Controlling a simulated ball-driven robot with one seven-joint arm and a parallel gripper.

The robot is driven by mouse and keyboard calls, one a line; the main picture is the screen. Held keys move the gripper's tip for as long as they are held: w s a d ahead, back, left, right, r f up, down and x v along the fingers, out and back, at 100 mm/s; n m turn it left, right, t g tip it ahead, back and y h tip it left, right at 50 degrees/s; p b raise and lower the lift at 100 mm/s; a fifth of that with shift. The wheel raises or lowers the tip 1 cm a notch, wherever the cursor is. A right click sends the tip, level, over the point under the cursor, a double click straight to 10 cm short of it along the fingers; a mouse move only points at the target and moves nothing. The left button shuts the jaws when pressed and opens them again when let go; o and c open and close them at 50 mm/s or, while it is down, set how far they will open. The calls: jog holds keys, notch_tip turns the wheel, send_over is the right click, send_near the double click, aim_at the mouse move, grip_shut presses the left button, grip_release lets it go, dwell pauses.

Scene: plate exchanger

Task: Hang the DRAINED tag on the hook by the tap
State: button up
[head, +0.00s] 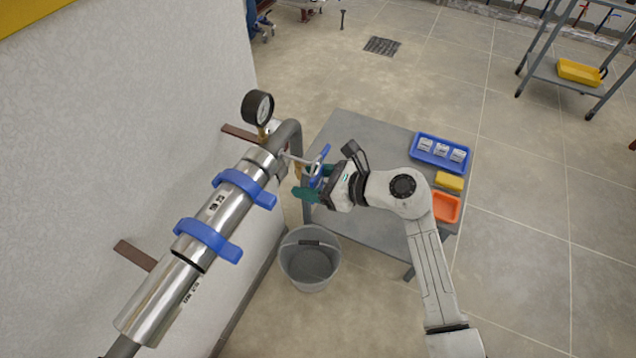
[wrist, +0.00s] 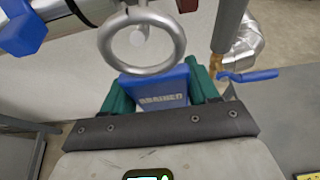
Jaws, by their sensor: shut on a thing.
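The blue DRAINED tag (wrist: 155,88) is held upright between the green pads of my gripper (wrist: 158,98). A large silver ring (wrist: 106,42) stands at the tag's top edge. A small pale peg end (wrist: 140,37), likely the hook, shows inside the ring's opening; I cannot tell whether the ring is around it or only in front of it. The tap's blue lever (wrist: 250,75) and brass part (wrist: 216,65) are just right of the tag. In the head view my gripper (head: 308,188) is at the tap beside the pipe, partly hiding the tag.
A gauge (head: 257,107) stands above the steel pipe (head: 217,212), which has blue clamps. A bucket (head: 310,258) is on the floor below. The grey table (head: 350,128) bears a blue tray (head: 432,162), a yellow block (head: 449,181) and an orange tray (head: 446,208).

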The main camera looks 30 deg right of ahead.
jog(key=shift+b+x, duration=0.35)
jog(key=shift+x, duration=1)
jog(key=o, duration=1.1)
jog(key=shift+s, duration=0.1)
jog(key=v, duration=1)
jog(key=shift+s+d, duration=0.2)
jog(key=shift+s, duration=0.05)
